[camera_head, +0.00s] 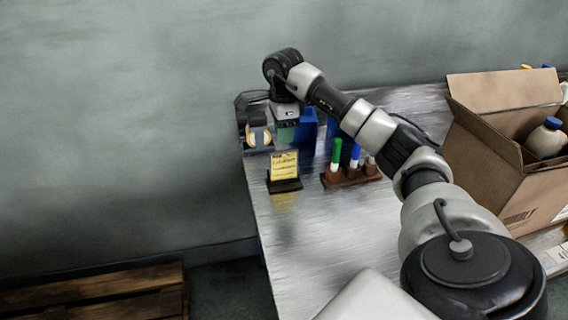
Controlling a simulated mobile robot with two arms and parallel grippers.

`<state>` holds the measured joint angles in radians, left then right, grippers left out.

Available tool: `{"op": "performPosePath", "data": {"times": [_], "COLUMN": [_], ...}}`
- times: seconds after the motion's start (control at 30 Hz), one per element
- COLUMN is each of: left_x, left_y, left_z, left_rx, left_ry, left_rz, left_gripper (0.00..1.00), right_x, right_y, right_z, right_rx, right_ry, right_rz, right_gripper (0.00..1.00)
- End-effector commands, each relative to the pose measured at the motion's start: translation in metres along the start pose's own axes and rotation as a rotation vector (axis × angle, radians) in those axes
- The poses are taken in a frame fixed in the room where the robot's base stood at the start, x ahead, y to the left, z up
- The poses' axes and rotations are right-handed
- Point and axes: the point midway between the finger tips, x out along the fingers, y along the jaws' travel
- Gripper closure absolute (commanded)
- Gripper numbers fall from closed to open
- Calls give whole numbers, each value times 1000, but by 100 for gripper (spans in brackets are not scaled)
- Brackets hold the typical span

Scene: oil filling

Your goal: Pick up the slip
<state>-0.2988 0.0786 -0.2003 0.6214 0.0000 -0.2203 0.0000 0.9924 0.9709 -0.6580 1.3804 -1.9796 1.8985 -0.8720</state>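A yellow slip of paper (284,164) with lines of writing stands upright in a small dark holder (285,185) near the left edge of the metal table. My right arm reaches in from the lower right, across the table. My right gripper (286,117) points down at the table's far left corner, behind the yellow slip and apart from it in the picture. Its fingers are not clear, so I cannot tell whether it is open or holds anything. My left gripper is not in view.
A dark device with a yellowish roll (258,135) and a blue box (307,127) stand by the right gripper. An open cardboard box (506,150) with a bottle (547,139) is at right. The table's front left is clear.

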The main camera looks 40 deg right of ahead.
Motion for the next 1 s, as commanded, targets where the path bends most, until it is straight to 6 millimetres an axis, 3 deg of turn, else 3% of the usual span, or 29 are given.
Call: {"op": "performPosePath", "data": {"times": [0.23,0.5,0.8,1.0], "left_x": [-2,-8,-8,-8], "left_y": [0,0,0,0], "left_z": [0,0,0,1], "left_rx": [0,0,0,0], "left_ry": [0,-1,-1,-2], "left_rz": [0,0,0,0], "left_gripper": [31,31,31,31], "right_x": [21,59,66,65], "right_y": [1,2,2,2], "right_z": [0,-1,-1,-1], "right_rx": [-1,-1,-1,-1], "right_ry": [0,0,-1,-1], "right_rz": [3,1,-1,-1], "right_gripper": [67,67,67,96]}}
